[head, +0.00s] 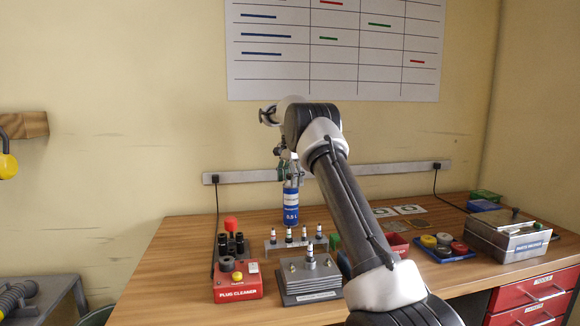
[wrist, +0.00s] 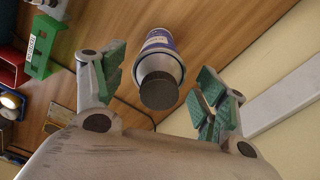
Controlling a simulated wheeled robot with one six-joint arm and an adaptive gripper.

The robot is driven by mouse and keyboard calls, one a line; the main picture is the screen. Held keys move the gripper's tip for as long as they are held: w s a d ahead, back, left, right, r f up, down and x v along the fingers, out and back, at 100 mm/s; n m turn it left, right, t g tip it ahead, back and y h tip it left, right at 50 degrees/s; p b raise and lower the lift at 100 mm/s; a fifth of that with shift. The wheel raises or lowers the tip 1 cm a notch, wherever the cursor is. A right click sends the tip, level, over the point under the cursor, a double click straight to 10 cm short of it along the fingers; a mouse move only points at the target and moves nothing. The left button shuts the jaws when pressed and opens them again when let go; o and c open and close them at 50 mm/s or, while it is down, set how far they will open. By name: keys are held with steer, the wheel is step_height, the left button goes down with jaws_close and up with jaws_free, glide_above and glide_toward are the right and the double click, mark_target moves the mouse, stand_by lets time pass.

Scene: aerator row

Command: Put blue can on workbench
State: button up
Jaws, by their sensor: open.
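The blue can (head: 291,205) stands upright on the wooden workbench (head: 170,270), behind the small plug rack. It has a white band and "0.5 L" lettering. My gripper (head: 288,168) is just above the can, pointing down, with its fingers near the can's top. In the wrist view, the can (wrist: 163,42) shows its dark round cap towards me, between the green-padded fingers of my open gripper (wrist: 160,80). A gap shows on both sides, so neither finger touches it. My arm hides part of the bench to the can's right.
In front of the can are a plug rack (head: 272,246), a red plug cleaner (head: 238,290) and a stepped grey block (head: 309,275). On the right are a tray of round pots (head: 443,248) and a metal box (head: 508,235). A power strip (head: 240,176) runs along the wall behind.

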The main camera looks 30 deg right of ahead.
step_height(320, 180, up, 8)
steer(key=shift+w+f, duration=0.1)
steer(key=shift+r, duration=0.6)
steer(key=s+a+r+n+t, duration=0.1)
steer(key=s+a+r+n, duration=0.25)
steer(key=s, duration=0.35)
steer(key=s+a+r+n, duration=0.2)
steer(key=s+r, duration=0.3)
steer(key=s, duration=0.2)
steer(key=s+a+r+n+t, duration=0.1)
steer(key=s+a+r+n, duration=0.25)
steer(key=s, duration=0.25)
steer(key=s+a+f+n, duration=0.1)
steer(key=s+f, duration=0.4)
steer(key=s, duration=0.5)
steer(key=s+a+f+n+t, duration=0.1)
steer(key=s+f+n, duration=0.3)
steer(key=s, duration=0.6)
steer(key=s+a+f+n+t, duration=0.1)
steer(key=s+f+n, duration=0.1)
steer(key=s+f, duration=0.5)
steer(key=s, duration=0.3)
steer(key=shift+a+n, duration=0.4)
